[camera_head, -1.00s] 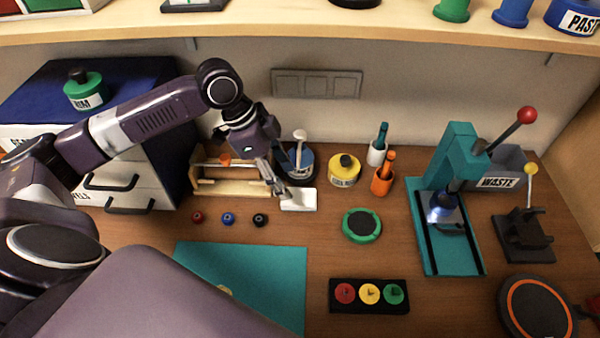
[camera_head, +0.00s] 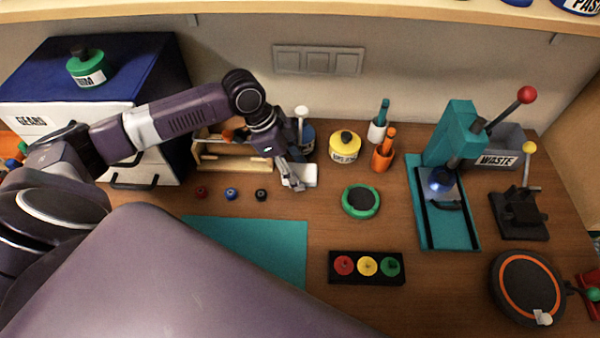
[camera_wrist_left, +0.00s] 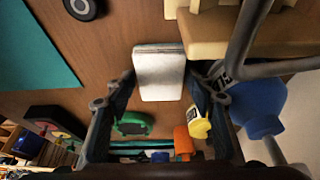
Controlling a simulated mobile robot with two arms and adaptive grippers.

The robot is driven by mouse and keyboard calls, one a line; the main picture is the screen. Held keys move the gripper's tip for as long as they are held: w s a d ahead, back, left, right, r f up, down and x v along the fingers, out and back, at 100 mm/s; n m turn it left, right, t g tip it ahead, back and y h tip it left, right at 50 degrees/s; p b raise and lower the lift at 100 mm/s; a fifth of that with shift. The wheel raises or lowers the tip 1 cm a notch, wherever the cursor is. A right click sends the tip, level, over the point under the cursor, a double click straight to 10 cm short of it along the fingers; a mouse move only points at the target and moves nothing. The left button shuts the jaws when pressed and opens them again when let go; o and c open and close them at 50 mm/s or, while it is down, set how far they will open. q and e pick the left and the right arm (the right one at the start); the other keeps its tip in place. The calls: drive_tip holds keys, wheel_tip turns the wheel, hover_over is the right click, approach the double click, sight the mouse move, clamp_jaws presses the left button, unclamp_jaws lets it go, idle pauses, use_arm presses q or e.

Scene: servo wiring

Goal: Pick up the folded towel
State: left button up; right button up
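The folded towel (camera_head: 304,174) is a small white folded block lying on the brown tabletop in the head view, right of the wooden rack. My left gripper (camera_head: 291,180) is at its left side and hides part of it. In the left wrist view the towel (camera_wrist_left: 160,76) shows pale and rectangular between the two spread fingertips of my left gripper (camera_wrist_left: 162,84). The left gripper is open. A gap shows beside the left finger; whether the right finger touches the towel I cannot tell. My right gripper is not in view.
The wooden rack (camera_head: 235,163) stands close on the left. A blue-based holder with a white-topped handle (camera_head: 302,112) stands just behind the towel. A yellow pot (camera_head: 344,147) and a green-rimmed disc (camera_head: 361,202) are to the right. Bare table lies in front of the towel.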

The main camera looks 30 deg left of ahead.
sight(306, 171)
use_arm(q)
drive_tip(key=c, duration=0.7)
drive_tip(key=shift+o, duration=0.2)
drive_tip(key=shift+r, duration=0.1)
drive_tip(key=shift+w+r, duration=0.1)
drive_tip(key=shift+r, duration=0.45)
wheel_tip(306, 171, up, 2)
drive_tip(key=shift+r+b, duration=0.25)
drive_tip(key=shift+b, duration=0.35)
drive_tip(key=s+d+b, duration=0.1)
drive_tip(key=s+d, duration=0.1)
drive_tip(key=s, duration=0.3)
drive_tip(key=s+d+b, duration=0.1)
drive_tip(key=s+d, duration=0.1)
drive_tip(key=s, duration=0.2)
drive_tip(key=s+d+b, duration=0.1)
drive_tip(key=s+d, duration=0.2)
drive_tip(key=s, duration=0.2)
drive_tip(key=shift+s+f, duration=0.2)
drive_tip(key=shift+s, duration=0.15)
drive_tip(key=shift+s+r+p, duration=0.15)
drive_tip(key=shift+r+p, duration=0.25)
drive_tip(key=shift+p, duration=0.7)
drive_tip(key=shift+s+d+f+p, duration=0.2)
drive_tip(key=shift+s+d+p, duration=0.15)
drive_tip(key=shift+s+p, duration=0.35)
